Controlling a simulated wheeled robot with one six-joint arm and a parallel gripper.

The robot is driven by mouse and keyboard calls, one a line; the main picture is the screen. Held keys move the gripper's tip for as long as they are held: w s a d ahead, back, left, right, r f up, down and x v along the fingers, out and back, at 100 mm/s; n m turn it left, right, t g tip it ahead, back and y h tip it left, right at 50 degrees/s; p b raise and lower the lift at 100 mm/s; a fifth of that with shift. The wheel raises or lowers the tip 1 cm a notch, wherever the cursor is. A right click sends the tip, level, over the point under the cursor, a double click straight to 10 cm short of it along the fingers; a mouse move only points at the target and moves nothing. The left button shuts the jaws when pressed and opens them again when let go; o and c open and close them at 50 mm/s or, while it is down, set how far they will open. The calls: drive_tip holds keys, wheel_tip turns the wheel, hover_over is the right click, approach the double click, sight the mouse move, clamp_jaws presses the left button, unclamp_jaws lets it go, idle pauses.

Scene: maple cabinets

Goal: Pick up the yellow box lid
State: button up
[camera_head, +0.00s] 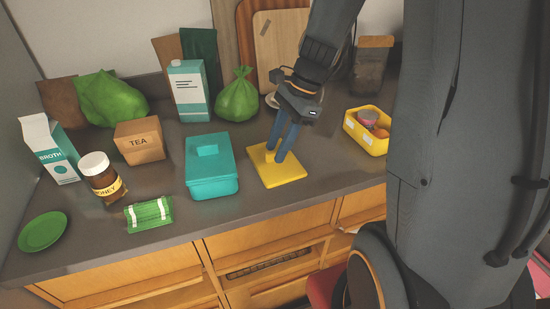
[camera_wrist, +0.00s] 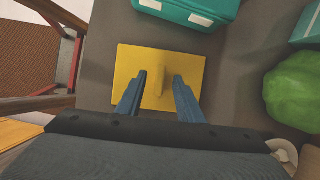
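The yellow box lid (camera_head: 287,179) lies flat on the grey counter near its front edge. It also shows in the wrist view as a yellow rectangle (camera_wrist: 190,64) with a narrow raised handle (camera_wrist: 159,84) in its middle. My gripper (camera_head: 276,157) points down over the lid, its fingertips close to it. In the wrist view my gripper (camera_wrist: 159,77) is open, one blue finger on each side of the handle, with a gap on both sides. I cannot tell whether the fingertips touch the lid.
A teal lidded box (camera_head: 211,178) stands close left of the lid. An open yellow box (camera_head: 355,134) holding items stands to the right. A green bag (camera_head: 237,97) and a teal-white carton (camera_head: 188,92) are behind. Honey (camera_head: 100,178) and a green packet (camera_head: 148,214) are further left.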

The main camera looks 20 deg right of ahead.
drive_tip(key=shift+f, duration=0.2)
clamp_jaws()
wheel_tip(320, 180, up, 10)
drive_tip(key=b, duration=0.1)
idle(0.5)
